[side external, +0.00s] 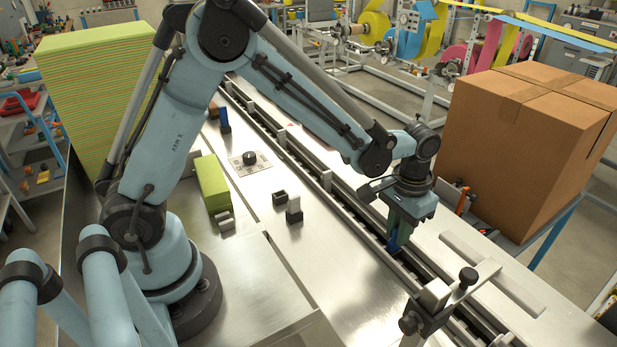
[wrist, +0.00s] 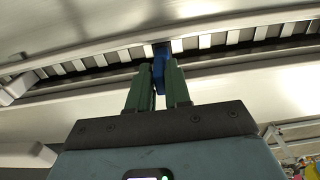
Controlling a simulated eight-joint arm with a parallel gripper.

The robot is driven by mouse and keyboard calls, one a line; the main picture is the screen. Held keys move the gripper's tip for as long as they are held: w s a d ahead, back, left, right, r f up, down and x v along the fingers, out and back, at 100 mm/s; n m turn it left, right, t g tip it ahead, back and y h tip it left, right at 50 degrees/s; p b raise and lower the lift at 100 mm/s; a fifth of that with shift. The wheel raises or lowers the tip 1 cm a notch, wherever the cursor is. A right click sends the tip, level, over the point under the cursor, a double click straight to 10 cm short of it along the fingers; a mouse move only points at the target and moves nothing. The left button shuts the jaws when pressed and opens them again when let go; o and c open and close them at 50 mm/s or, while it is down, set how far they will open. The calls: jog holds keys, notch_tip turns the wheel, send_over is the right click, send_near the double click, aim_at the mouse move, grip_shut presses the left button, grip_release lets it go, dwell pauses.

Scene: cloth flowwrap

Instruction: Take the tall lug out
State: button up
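The tall lug is blue (side external: 393,243) and stands in the slot of the long conveyor channel (side external: 294,153). In the wrist view the blue lug (wrist: 159,68) shows between my fingertips, its far end reaching into the dark slot. My gripper (side external: 399,228) points down over the channel, with its two green fingers (wrist: 159,82) on either side of the lug. They appear to touch it on both sides, so the gripper looks shut on it. The lug's lower end is hidden in the channel.
Light grey lugs (side external: 326,180) stand along the channel. A bracket with black knobs (side external: 437,297) crosses it near the front. A large cardboard box (side external: 530,140) is at the right. A green stack (side external: 211,183), a dial plate (side external: 250,162) and small blocks (side external: 293,212) sit on the steel deck.

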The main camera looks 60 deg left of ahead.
grip_shut()
jog(key=shift+r, duration=0.1)
jog(key=shift+r, duration=2.7)
